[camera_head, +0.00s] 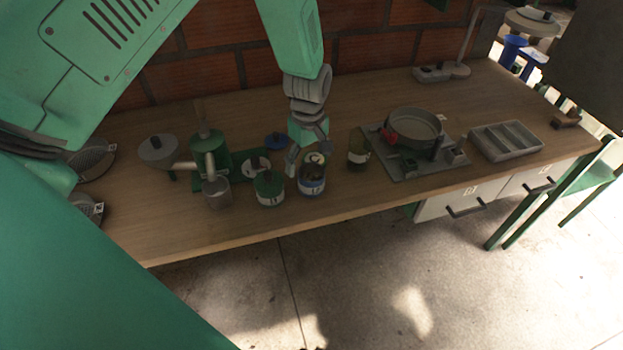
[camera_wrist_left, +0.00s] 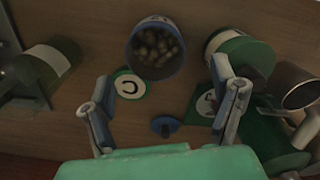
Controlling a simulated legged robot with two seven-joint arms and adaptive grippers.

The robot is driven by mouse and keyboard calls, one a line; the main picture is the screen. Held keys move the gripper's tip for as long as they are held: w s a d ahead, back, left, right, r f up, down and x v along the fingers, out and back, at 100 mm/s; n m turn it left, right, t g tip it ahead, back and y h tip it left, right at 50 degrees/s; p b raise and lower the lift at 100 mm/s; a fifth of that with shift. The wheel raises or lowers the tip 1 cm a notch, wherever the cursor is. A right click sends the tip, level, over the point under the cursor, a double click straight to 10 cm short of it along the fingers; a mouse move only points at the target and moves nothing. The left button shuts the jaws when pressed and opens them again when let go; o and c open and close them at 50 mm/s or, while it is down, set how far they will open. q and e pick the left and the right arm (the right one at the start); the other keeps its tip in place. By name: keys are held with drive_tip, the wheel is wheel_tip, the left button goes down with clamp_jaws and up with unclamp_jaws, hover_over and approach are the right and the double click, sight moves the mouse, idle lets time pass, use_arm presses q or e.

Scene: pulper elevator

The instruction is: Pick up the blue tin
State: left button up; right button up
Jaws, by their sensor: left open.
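The blue tin (camera_head: 312,188) stands upright and open-topped near the front edge of the bench, with a blue and white band. In the left wrist view the blue tin (camera_wrist_left: 157,68) is full of small brownish pieces. My left gripper (camera_head: 308,155) is open and reaches down just behind and above it. In the wrist view my left gripper's fingers (camera_wrist_left: 163,95) are spread wide, with the tin beyond the fingertips and nothing held. A blue lid with a dark knob (camera_wrist_left: 165,126) lies on the bench; it also shows in the head view (camera_head: 276,141). My right gripper is not seen.
A green tin (camera_head: 268,189) stands close left of the blue tin, and an olive tin (camera_head: 358,151) stands to the right. A green hand pulper (camera_head: 208,150) is further left. A pan (camera_head: 414,127) on a grey plate and a grey tray (camera_head: 506,141) are right.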

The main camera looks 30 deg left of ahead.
sight(314, 183)
use_arm(q)
drive_tip(key=f, duration=0.1)
drive_tip(key=d+f, duration=0.1)
drive_tip(key=f, duration=0.1)
drive_tip(key=shift+w+d, duration=0.15)
drive_tip(key=f, duration=0.2)
drive_tip(key=a+f, duration=0.1)
drive_tip(key=f, duration=0.2)
drive_tip(key=shift+a+f+p, duration=0.1)
drive_tip(key=shift+f+p, duration=0.15)
drive_tip(key=shift+p, duration=0.15)
drive_tip(key=shift+d+r, duration=0.15)
drive_tip(key=shift+d, duration=0.25)
drive_tip(key=shift+d+r, duration=0.1)
drive_tip(key=shift+d, duration=0.25)
drive_tip(key=c, duration=1.3)
drive_tip(key=shift+a, duration=0.1)
